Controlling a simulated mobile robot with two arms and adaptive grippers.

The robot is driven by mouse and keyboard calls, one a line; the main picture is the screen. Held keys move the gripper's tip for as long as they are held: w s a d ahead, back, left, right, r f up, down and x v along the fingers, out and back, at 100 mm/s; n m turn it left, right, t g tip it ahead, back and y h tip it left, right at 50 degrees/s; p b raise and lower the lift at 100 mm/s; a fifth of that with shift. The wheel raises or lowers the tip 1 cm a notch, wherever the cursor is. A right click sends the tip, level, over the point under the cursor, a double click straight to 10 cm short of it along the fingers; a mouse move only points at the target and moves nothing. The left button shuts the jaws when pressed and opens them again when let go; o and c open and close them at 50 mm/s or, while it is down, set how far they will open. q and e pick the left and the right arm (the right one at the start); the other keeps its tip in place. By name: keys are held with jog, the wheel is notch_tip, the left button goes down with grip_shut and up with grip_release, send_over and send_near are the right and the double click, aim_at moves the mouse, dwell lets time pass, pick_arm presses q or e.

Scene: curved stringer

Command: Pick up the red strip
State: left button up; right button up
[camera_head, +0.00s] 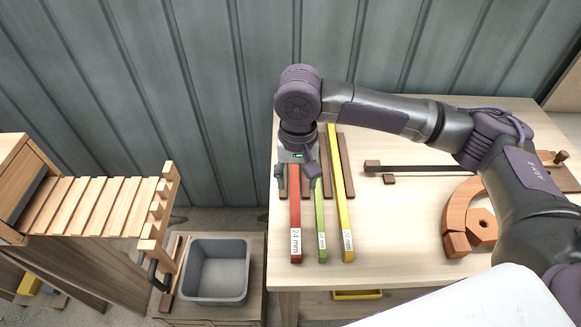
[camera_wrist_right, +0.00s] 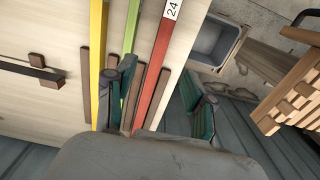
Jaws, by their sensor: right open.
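The red strip (camera_head: 295,220) lies on the table near its left edge, with a white "24 mm" label at its near end. It also shows in the right wrist view (camera_wrist_right: 155,72), running between the two fingers. My right gripper (camera_head: 297,174) is open above the strip's farther part and hides some of it. In the right wrist view my right gripper (camera_wrist_right: 168,98) has one finger over the gap by the green strip (camera_wrist_right: 128,30) and the other out past the table edge. Contact with the strip cannot be told. My left gripper is not in view.
The green strip (camera_head: 320,215) and yellow strip (camera_head: 341,200) lie just right of the red one, across dark wooden slats (camera_head: 349,165). A grey bin (camera_head: 216,270) stands lower left, near a slatted wooden rack (camera_head: 100,205). Curved wooden pieces (camera_head: 457,215) lie at the right.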

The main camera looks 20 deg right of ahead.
send_over(295, 211)
jog(key=f, duration=0.7)
jog(key=shift+s+d, duration=0.15)
jog(key=shift+s, duration=0.15)
jog(key=f, duration=0.2)
jog(key=f+p, duration=0.1)
jog(key=f, duration=0.1)
jog(key=shift+w+f, duration=0.2)
jog(key=shift+f, duration=0.1)
jog(key=shift+f+p, duration=0.3)
jog(key=shift+f, duration=0.2)
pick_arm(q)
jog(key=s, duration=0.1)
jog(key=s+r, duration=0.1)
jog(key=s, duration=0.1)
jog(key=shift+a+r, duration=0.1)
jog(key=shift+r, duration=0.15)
pick_arm(e)
jog(key=shift+w, duration=0.1)
grip_shut()
